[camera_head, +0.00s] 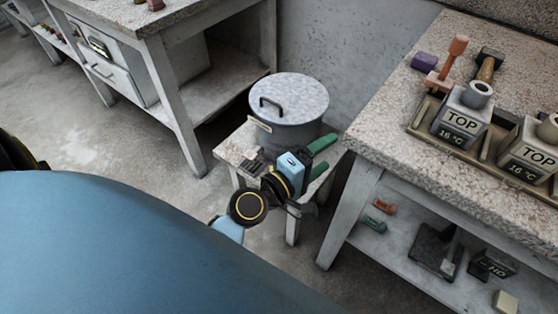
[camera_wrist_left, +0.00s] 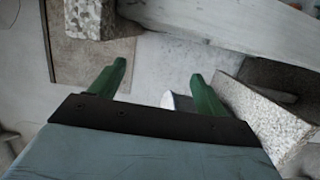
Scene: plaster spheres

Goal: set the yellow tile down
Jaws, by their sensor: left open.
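I cannot make out a yellow tile for certain in either view. A small pale-yellow block (camera_head: 506,302) lies on the lower shelf at the bottom right of the head view; I cannot tell whether it is the tile. My left gripper (camera_head: 331,151) has green fingers spread apart, beside the lidded pot and left of the right-hand table. In the left wrist view the fingers (camera_wrist_left: 158,72) are open with nothing held between them. A small white thing shows beyond them, near the right finger. My right gripper is not in view.
A grey lidded pot (camera_head: 288,103) stands on a small low table (camera_head: 236,150). The stone-topped table (camera_head: 385,125) at right bears a tray with two blocks marked TOP (camera_head: 462,118) and several tools. Its lower shelf holds small items. Open floor (camera_head: 80,150) lies at left.

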